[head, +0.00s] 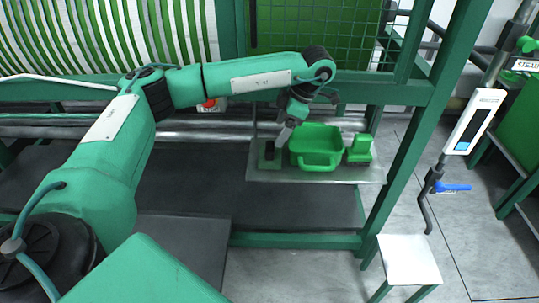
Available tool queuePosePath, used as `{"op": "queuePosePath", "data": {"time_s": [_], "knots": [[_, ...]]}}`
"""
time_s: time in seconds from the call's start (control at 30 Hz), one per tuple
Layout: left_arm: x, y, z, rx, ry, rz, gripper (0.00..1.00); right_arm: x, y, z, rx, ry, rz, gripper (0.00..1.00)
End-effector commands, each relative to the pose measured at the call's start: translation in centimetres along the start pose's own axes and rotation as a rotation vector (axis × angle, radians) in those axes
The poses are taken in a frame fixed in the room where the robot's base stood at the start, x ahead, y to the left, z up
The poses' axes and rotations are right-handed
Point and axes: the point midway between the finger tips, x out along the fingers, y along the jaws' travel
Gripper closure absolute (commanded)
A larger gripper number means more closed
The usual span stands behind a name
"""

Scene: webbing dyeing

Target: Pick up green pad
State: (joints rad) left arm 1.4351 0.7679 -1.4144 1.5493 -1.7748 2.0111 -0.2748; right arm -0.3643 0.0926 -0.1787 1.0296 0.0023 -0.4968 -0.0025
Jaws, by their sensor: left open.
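A metal shelf (310,175) holds several green things. A green basin (317,150) sits in its middle. A small bright green block-like item (360,149) stands to the right of the basin. A darker green flat piece (269,163) lies to the left of the basin, with a dark upright part on it. I cannot tell for sure which of these is the green pad. My left gripper (284,135) is open and points down, just above and between the darker piece and the basin. Its fingertips are small and partly hidden. My right gripper is out of view.
Green machine posts (420,130) stand right of the shelf, and a rail runs above it. Green-and-white striped webbing (110,35) hangs at the back left. A white-topped stool (408,259) stands at lower right. A pipe with a blue-handled valve (453,187) is further right.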

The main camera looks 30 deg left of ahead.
Motion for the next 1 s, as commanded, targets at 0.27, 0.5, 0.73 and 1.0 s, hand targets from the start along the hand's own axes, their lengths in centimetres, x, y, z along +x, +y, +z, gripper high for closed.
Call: {"op": "queuePosePath", "data": {"time_s": [0.27,0.5,0.73,1.0], "knots": [[2.9,0.0,0.0,0.002,0.000,0.000,0.20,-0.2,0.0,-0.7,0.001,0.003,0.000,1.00],[4.8,-0.1,-0.5,0.001,0.001,-0.002,0.20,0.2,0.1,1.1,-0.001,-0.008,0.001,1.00],[7.8,-0.1,-0.6,0.001,0.000,-0.001,0.20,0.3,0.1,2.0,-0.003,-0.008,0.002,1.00],[8.2,-0.1,-0.5,0.001,-0.001,0.000,0.20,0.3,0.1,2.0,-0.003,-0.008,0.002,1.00]]}}
